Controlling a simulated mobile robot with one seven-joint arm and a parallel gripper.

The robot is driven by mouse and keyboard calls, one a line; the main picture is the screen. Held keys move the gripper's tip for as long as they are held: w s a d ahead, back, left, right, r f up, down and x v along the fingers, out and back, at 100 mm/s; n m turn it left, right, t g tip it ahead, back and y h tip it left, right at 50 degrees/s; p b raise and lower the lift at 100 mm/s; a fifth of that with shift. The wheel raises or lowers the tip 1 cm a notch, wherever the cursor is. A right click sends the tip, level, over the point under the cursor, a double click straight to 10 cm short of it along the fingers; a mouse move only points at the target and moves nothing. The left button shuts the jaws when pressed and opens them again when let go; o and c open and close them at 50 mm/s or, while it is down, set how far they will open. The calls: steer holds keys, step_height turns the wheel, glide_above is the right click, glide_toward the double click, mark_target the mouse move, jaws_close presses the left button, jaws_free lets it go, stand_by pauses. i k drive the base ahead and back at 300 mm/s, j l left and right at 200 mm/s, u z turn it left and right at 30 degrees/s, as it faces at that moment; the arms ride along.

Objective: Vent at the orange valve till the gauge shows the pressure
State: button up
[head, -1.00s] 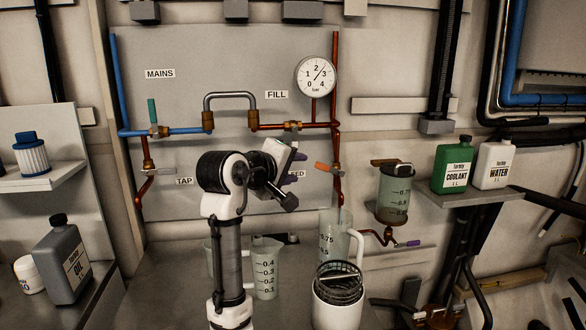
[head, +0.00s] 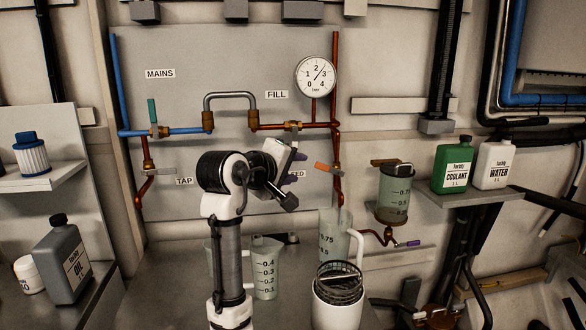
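The orange valve handle (head: 323,167) sits on the copper pipe right of the panel's middle. It lies nearly level, tilted slightly down to the right. The round white gauge (head: 316,76) is above it on the same pipework. Its needle points up and right, between 2 and 3 bar. My gripper (head: 296,167) is just left of the orange handle in the picture, with its dark fingertips apart and nothing seen between them. It looks clear of the handle, but its depth is hard to judge.
A measuring jug (head: 334,238) stands below the orange valve, behind a white mug-like container (head: 338,308) with a dark wire coil. Another jug (head: 266,272) stands beside my arm. A green-handled valve (head: 152,111), a silver hose loop (head: 230,97) and a clear reservoir (head: 394,197) are nearby.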

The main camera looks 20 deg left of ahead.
mark_target(330, 169)
steer(key=i+u, duration=0.1)
steer(key=u, duration=0.25)
steer(key=i+u, duration=0.15)
steer(key=u, duration=0.2)
steer(key=i+u, duration=0.15)
steer(key=u, duration=0.2)
